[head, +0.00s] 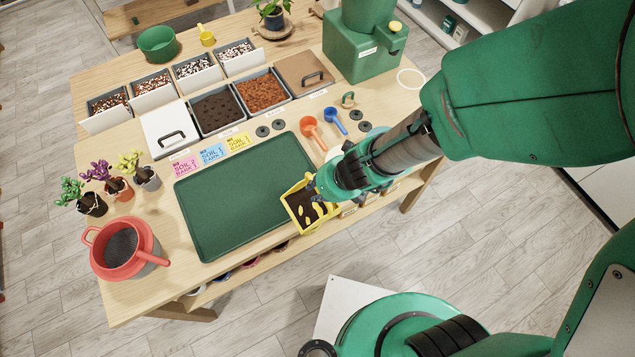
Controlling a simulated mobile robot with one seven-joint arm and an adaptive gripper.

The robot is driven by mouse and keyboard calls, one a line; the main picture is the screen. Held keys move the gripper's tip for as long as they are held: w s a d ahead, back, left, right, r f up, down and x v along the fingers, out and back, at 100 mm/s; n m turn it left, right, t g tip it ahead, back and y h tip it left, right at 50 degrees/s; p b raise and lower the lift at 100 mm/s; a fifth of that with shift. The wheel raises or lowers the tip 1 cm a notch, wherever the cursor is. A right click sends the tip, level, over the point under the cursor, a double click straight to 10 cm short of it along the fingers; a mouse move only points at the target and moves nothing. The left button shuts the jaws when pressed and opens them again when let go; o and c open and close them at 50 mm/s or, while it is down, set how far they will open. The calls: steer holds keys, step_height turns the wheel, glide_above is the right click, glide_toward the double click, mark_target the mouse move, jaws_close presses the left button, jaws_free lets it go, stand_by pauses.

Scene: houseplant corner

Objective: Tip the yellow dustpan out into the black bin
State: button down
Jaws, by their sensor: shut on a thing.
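The yellow dustpan (318,221) is at the table's front edge, by the right front corner of the green tray. It holds dark soil with several yellow bits. My gripper (317,187) is shut on the dustpan at its right back side, and the fingers partly hide the grip. The dustpan looks roughly level, with its load inside. I cannot tell whether it touches the table or hangs just above it. I do not see a black bin in this view.
The green tray (245,195) is empty. A grey pot with a red sieve (122,248) and several small plants (115,185) stand at the left. Open soil boxes (217,108) line the back. An orange scoop (310,125) and a blue scoop (333,118) lie behind my gripper.

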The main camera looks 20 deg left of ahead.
steer(key=c, duration=2.2)
jaws_free()
jaws_close()
